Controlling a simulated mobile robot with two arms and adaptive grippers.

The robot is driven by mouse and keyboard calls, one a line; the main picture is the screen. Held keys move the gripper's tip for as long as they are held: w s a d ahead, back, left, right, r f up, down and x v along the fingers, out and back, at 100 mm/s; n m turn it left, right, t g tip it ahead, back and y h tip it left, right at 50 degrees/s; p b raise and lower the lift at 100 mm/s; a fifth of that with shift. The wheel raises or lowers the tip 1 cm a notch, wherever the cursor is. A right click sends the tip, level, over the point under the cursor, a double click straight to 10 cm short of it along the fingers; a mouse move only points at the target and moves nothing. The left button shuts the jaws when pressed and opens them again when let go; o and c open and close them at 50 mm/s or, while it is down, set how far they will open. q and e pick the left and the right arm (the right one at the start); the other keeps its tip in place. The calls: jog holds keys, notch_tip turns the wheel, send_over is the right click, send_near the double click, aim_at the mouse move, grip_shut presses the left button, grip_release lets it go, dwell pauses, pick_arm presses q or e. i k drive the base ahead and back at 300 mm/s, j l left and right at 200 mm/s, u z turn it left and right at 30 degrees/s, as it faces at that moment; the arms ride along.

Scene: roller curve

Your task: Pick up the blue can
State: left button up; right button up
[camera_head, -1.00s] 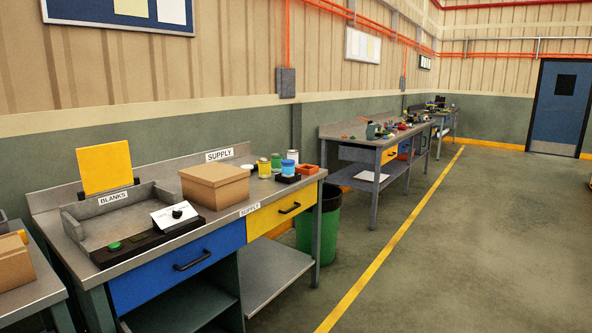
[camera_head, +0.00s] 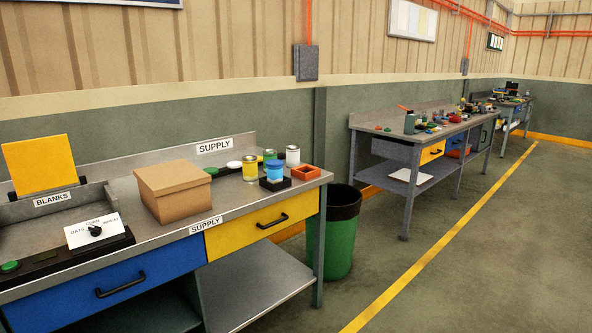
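The blue can (camera_head: 274,170) stands upright at the right part of the supply bench (camera_head: 236,205). It has a blue body and a paler top, and it sits in or on a small black holder (camera_head: 275,184). A yellow can (camera_head: 250,168) stands just left of it, a white can (camera_head: 292,156) behind it to the right, and a green can (camera_head: 269,155) behind it, partly hidden. Neither of my grippers is in view.
A green bin (camera_head: 334,240) stands at the bench's right end. Another cluttered bench (camera_head: 410,146) is farther back. The floor at right is clear.

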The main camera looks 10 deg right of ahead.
aim_at(275, 175)
jog(key=i+l, duration=0.2)
jog(key=i, duration=0.35)
jog(key=i+l+z, duration=0.1)
jog(key=i+l, duration=0.15)
jog(key=i, duration=0.25)
